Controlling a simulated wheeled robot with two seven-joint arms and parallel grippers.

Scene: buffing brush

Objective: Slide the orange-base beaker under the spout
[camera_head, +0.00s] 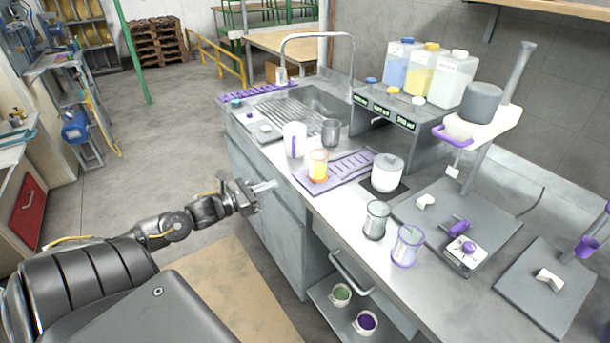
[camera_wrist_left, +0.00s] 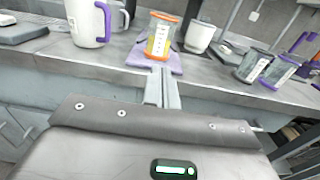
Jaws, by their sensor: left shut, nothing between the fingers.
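The orange-base beaker (camera_head: 318,167) stands upright on a purple mat (camera_head: 345,168) near the counter's front edge. In the left wrist view the beaker (camera_wrist_left: 160,38) has orange rims and a printed scale, straight beyond my fingers. My left gripper (camera_head: 272,185) is shut and empty, just off the counter front, left of the beaker and apart from it. Its closed fingers (camera_wrist_left: 162,82) point toward the beaker. A grey dispenser (camera_head: 385,112) with several small displays stands behind; its spouts are too small to make out. My right gripper is out of view.
A white jug (camera_head: 294,140) with a purple handle and a dark grey beaker (camera_head: 331,132) stand behind the orange one. A white pot (camera_head: 387,172), a dark-rimmed beaker (camera_head: 376,220) and a purple-rimmed beaker (camera_head: 407,245) stand to the right. The sink (camera_head: 325,103) lies behind.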

